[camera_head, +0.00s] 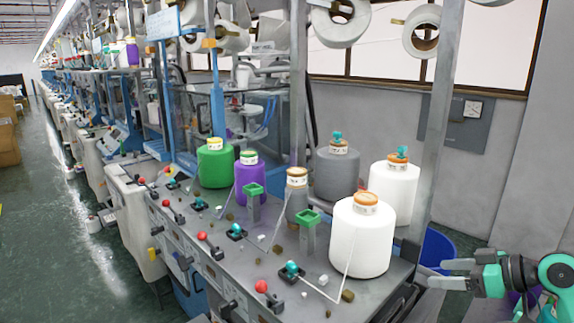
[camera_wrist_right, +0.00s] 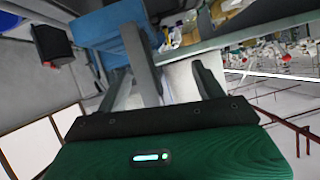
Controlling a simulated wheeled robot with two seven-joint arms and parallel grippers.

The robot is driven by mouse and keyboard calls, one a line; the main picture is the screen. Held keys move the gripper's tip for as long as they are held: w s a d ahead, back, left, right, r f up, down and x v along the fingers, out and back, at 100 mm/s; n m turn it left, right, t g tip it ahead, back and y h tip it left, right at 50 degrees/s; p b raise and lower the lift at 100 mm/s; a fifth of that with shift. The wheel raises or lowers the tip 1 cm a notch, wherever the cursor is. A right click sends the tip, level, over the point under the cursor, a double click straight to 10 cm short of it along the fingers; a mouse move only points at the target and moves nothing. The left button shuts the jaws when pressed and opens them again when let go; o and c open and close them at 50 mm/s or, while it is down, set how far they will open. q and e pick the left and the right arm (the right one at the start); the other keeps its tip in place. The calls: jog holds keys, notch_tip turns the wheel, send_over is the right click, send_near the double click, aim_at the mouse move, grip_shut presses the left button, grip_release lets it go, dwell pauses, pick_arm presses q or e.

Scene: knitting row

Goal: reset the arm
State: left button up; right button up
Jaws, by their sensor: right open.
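My right gripper (camera_head: 436,274) is at the lower right of the head view, beside the right end of the machine table. Its two grey fingers are apart with nothing between them, and they point left toward the table. In the right wrist view the fingers of the right gripper (camera_wrist_right: 158,82) also stand apart and empty. The green and teal right arm runs off the right edge of the head view. My left gripper is not in view.
A grey machine table (camera_head: 235,285) holds several yarn cones, including a large white cone (camera_head: 361,240) nearest the right gripper, a green cone (camera_head: 214,165) and a purple cone (camera_head: 249,181). A blue bin (camera_head: 437,246) stands behind the gripper. The aisle floor (camera_head: 75,235) at left is clear.

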jog(key=s+a+f+m+g+h, duration=0.1)
jog(key=s+a+f, duration=0.2)
jog(key=f, duration=0.4)
jog(key=s+a+f+g+h, duration=0.1)
jog(key=s+a+f+h, duration=0.1)
jog(key=s+f, duration=0.35)
jog(key=s+a+f+m+g+h, duration=0.1)
jog(key=s+a+f, duration=0.15)
jog(key=f, duration=0.65)
jog(key=s+a+f+m+g+h, duration=0.1)
jog(key=s+a+f+m+h, duration=0.2)
jog(key=s, duration=0.6)
jog(key=s+a+f+m+g+h, duration=0.1)
jog(key=s+a+f+h, duration=0.1)
jog(key=s+f, duration=0.45)
jog(key=s+f+g+b, duration=0.1)
jog(key=s+f+b, duration=0.1)
jog(key=f, duration=1.5)
jog(key=s+f+b, duration=0.1)
jog(key=f+b, duration=0.1)
jog(key=f, duration=1.6)
jog(key=s+d+f+g+b, duration=0.1)
jog(key=s+d+f+b, duration=0.2)
jog(key=s+f, duration=1.6)
notch_tip(320, 180, down, 3)
jog(key=shift+d+r+n+g, duration=0.15)
jog(key=shift+d+n+g, duration=0.05)
jog(key=shift+n+g, duration=0.1)
